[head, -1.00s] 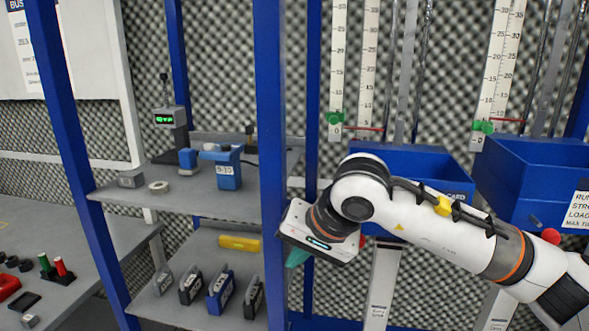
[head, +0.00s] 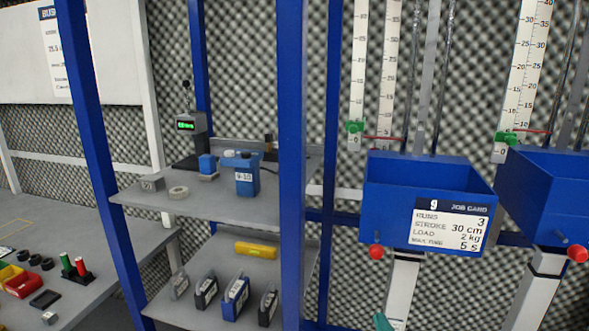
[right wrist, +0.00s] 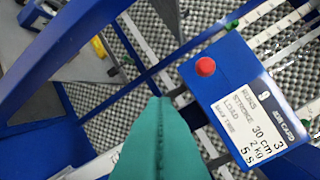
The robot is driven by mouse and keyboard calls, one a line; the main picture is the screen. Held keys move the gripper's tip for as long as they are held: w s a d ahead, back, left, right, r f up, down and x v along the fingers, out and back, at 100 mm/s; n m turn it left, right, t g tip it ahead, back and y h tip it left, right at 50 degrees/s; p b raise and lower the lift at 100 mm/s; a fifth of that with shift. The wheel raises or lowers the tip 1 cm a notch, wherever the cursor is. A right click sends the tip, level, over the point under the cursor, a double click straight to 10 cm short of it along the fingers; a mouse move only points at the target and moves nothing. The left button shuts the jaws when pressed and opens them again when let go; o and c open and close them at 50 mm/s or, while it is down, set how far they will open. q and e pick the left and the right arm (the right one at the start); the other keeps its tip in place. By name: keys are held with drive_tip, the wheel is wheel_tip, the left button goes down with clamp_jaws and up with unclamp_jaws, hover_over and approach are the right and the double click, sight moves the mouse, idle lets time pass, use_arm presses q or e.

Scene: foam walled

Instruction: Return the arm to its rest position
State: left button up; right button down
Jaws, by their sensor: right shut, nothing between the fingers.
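Only the tip of my right gripper (head: 381,321) shows in the head view, as a teal piece at the bottom edge, below the blue bin with the job card. In the right wrist view the teal fingers of the right gripper (right wrist: 160,104) are together and hold nothing. They point toward the blue frame and wall. The rest of the right arm is out of the head view. My left gripper is in neither view.
A blue bin (head: 385,195) with a job card (head: 449,226) and red knob (head: 376,252) hangs beside a second blue bin (head: 560,190). The shelf rack has a blue post (head: 291,200). The upper shelf (head: 215,203) holds a blue container (head: 246,180); the lower holds several upright devices.

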drive_tip(key=s+d+f+m+g, duration=0.3)
drive_tip(key=s+f+m+g, duration=0.3)
drive_tip(key=s+f, duration=0.5)
drive_tip(key=s+d+f+m+g, duration=0.2)
drive_tip(key=s+f+m+g, duration=0.1)
drive_tip(key=s+f+g, duration=0.65)
drive_tip(key=s+f, duration=0.2)
drive_tip(key=f, duration=1.3)
drive_tip(key=s+f, duration=0.3)
drive_tip(key=f, duration=1.1)
drive_tip(key=s+d+f+h, duration=0.1)
drive_tip(key=s+d+f, duration=0.2)
drive_tip(key=s+f, duration=1.1)
drive_tip(key=shift+s+f+g, duration=0.2)
drive_tip(key=shift+s+g, duration=0.25)
drive_tip(key=shift+s, duration=0.2)
